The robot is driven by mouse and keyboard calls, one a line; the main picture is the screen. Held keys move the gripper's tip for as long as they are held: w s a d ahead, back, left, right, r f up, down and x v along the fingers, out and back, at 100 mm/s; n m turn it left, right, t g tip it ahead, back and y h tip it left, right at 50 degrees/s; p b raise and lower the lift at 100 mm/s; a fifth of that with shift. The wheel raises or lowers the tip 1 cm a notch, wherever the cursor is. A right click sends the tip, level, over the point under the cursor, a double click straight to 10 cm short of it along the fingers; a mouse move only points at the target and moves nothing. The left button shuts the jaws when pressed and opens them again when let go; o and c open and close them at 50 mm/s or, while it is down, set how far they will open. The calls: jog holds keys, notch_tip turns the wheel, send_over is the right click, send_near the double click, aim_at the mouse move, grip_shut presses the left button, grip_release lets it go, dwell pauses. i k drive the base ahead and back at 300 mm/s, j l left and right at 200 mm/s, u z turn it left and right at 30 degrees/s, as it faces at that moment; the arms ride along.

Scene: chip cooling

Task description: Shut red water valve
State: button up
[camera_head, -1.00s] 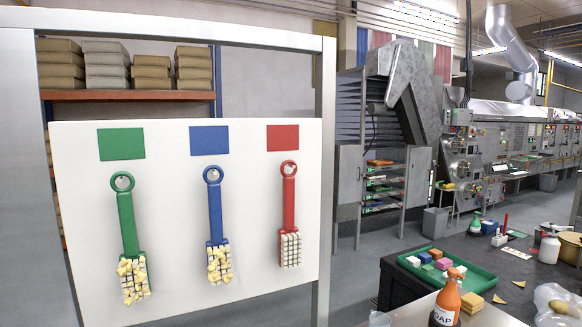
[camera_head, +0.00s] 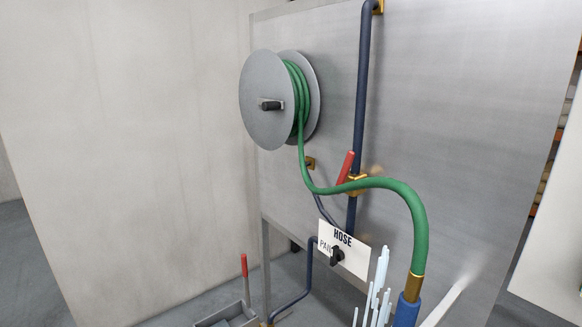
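A red valve lever (camera_head: 346,167) sits at a brass valve body (camera_head: 357,183) on a dark blue vertical pipe (camera_head: 363,90). The lever points up and leans slightly right, beside the pipe and close to its direction. My gripper is not in view.
A green hose (camera_head: 400,193) runs from a grey reel (camera_head: 265,100) to a brass and blue nozzle (camera_head: 407,308). Pale streaks (camera_head: 377,290) show beside it. A HOSE/PAIL sign (camera_head: 343,250) has a black knob. A separate red handle (camera_head: 244,266) stands lower left.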

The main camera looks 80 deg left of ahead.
aim_at(347, 165)
jog(key=u, duration=1.6)
